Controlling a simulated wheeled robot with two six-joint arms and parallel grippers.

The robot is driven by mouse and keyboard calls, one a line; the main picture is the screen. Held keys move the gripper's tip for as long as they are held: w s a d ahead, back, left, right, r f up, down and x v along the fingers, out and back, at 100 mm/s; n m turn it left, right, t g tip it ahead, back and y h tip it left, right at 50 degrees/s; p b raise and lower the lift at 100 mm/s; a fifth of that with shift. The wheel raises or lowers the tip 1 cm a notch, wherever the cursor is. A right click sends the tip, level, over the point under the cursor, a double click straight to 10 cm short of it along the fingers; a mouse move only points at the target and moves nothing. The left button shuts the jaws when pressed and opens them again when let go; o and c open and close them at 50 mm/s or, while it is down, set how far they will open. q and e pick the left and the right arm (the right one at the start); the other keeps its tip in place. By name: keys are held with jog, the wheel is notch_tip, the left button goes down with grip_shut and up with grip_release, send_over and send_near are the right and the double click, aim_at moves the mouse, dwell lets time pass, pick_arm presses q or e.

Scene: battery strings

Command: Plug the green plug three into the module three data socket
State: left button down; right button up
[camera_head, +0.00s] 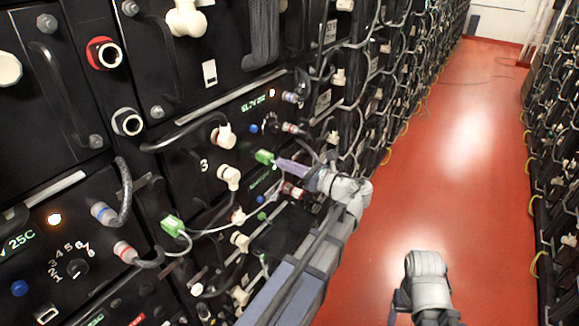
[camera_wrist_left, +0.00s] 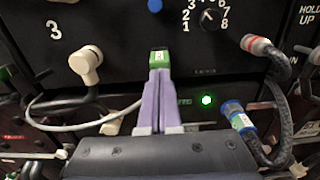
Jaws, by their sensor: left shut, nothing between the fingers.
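My left gripper (camera_head: 281,162) is shut and empty, with its purple fingertips right behind a green plug (camera_head: 264,157) on the front of the module marked 3. In the left wrist view the shut fingertips (camera_wrist_left: 160,74) lie just below this green plug (camera_wrist_left: 161,57), which sits at the lower edge of the black panel. Whether the tips touch it is unclear. The plug appears to be in a socket there, but the socket itself is hidden. My right gripper (camera_head: 400,300) shows only partly at the bottom, and its jaws cannot be made out.
Another green plug (camera_head: 172,226) with a white cable is on the lower-left module. A cream elbow connector (camera_wrist_left: 86,62) stands left of the fingers. A blue-ended braided cable (camera_wrist_left: 235,115) hangs at right. The red aisle floor (camera_head: 440,170) is clear.

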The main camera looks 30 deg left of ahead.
pick_arm(q)
jog(key=shift+w+a, duration=0.1)
jog(key=shift+a, duration=0.9)
jog(key=shift+a, duration=0.25)
dwell(0.3)
jog(key=shift+d, duration=0.1)
jog(key=shift+d, duration=0.35)
jog(key=d, duration=0.4)
jog(key=shift+s, duration=0.2)
